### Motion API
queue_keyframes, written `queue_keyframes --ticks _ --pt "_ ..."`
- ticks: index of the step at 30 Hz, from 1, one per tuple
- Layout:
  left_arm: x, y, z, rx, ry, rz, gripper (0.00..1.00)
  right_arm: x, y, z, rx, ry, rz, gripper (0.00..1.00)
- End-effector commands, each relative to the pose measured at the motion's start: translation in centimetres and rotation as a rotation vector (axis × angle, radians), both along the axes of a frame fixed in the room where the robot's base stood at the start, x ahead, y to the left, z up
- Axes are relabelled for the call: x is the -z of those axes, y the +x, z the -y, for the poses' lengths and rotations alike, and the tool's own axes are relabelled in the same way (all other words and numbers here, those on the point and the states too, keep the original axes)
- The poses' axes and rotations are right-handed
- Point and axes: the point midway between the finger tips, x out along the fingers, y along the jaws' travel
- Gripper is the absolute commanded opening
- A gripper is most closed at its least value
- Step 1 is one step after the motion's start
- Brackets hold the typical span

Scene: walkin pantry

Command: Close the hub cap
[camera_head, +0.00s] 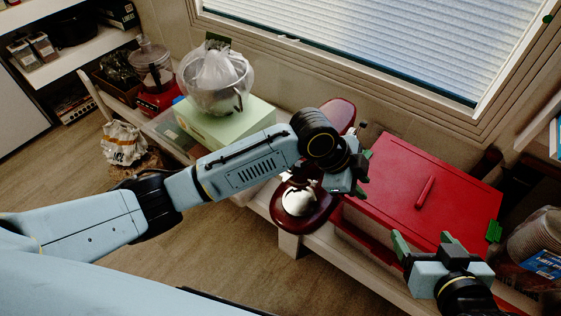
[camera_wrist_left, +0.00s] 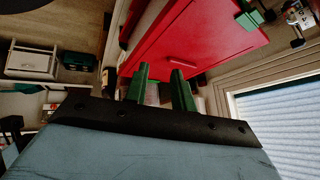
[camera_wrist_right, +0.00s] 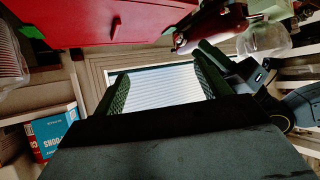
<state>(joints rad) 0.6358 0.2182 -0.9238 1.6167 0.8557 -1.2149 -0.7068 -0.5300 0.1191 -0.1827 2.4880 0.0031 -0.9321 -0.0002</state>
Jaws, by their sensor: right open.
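A dark red stand mixer (camera_head: 338,115) stands on the low bench in the head view, partly hidden behind my left arm. Its silver bowl (camera_head: 298,200) shows below the arm. The hub cap cannot be made out clearly. My left gripper (camera_head: 364,172) is just right of the mixer, with its fingers apart and nothing seen between them; they also show in the left wrist view (camera_wrist_left: 160,90). My right gripper (camera_head: 424,244) is open and empty in front of the red box; its fingers show wide apart in the right wrist view (camera_wrist_right: 160,85).
A red box (camera_head: 455,195) with a handle stands right of the mixer, close to both grippers. A pale green box (camera_head: 205,127) carrying a metal bowl (camera_head: 213,95) is to the left. A window blind (camera_head: 360,40) is behind. Stacked cups (camera_head: 537,238) are at far right.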

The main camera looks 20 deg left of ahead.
Motion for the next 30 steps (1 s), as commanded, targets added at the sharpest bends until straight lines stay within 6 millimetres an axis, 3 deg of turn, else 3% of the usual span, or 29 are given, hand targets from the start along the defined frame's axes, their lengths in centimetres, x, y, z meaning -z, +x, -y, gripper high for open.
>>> queue_keyframes --ticks 1,5,9,12,15,19,30 --pt "-0.3 1.3 -1.8 0.056 0.116 -0.021 0.25 0.6 -0.8 0.4 0.006 -0.017 -0.065 0.75" --pt "-1.3 3.1 -7.0 0.192 0.38 -0.121 0.25 2.7 -3.0 1.5 0.022 -0.059 -0.236 0.75" --pt "-4.4 4.8 -12.5 0.281 0.572 -0.234 0.25 4.1 -5.2 2.5 0.034 -0.094 -0.379 0.75" --pt "-6.6 5.5 -15.1 0.313 0.648 -0.296 0.25 4.7 -6.4 3.0 0.041 -0.11 -0.451 0.75" --pt "-8.0 5.8 -16.6 0.331 0.687 -0.335 0.25 5.1 -7.1 3.2 0.045 -0.119 -0.492 0.75" --pt "-8.2 5.8 -17.3 0.34 0.703 -0.355 0.25 5.2 -7.0 3.2 0.045 -0.118 -0.488 0.75" --pt "-4.7 4.9 -17.6 0.34 0.701 -0.353 0.25 2.6 -2.3 1.2 0.016 -0.048 -0.189 0.75"
